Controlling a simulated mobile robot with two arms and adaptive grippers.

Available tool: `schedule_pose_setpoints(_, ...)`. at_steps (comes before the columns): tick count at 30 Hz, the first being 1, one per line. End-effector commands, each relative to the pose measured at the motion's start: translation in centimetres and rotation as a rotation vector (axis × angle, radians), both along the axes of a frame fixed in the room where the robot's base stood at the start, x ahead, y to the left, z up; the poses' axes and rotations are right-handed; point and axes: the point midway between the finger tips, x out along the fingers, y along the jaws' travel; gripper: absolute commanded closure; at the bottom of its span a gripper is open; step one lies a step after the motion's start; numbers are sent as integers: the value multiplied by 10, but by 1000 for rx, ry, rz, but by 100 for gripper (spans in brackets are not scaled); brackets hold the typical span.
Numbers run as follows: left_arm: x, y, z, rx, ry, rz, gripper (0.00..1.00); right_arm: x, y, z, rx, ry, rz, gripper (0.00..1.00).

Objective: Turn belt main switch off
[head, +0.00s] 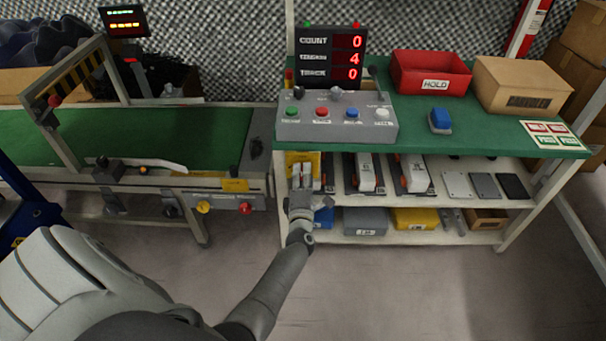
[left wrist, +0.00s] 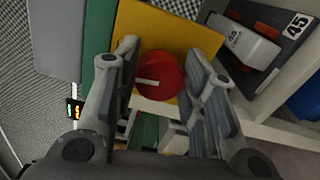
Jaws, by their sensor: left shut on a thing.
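The belt main switch is a round red knob (left wrist: 160,76) with a white bar mark, set on a yellow plate (left wrist: 170,30). In the left wrist view the white bar lies nearly level across the knob. In the head view the yellow plate (head: 316,160) shows at the left end of the shelf unit, and my gripper hides the knob. My left gripper (head: 300,178) reaches up to the plate. In the left wrist view its two fingers (left wrist: 166,68) stand on either side of the red knob, shut on it. My right gripper is not in view.
A control box (head: 340,120) with several coloured buttons stands on the green bench top above my gripper. To the left is the conveyor's green belt (head: 190,138). Shelves beside the gripper hold devices (head: 368,174) and bins (head: 366,222). The floor in front is clear.

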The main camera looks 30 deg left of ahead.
Motion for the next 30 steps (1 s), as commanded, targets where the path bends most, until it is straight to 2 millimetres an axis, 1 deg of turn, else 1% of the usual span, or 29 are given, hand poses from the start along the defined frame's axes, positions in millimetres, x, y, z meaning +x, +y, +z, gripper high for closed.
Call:
schedule_pose_setpoints(6, 0, -1, -1, 84, 56, -2, 85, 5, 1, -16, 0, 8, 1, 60)
schedule_pose_setpoints(12, 0, -2, -1, 123, 79, -2, 85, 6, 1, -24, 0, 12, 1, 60)
schedule_pose_setpoints(26, 0, -2, -2, 135, 86, -3, 85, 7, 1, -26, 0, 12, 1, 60)
schedule_pose_setpoints(27, 0, -2, -2, 135, 86, -3, 59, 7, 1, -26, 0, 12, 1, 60)
schedule_pose_setpoints(30, 0, -2, -2, 134, 85, -3, 46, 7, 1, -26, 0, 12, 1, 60)
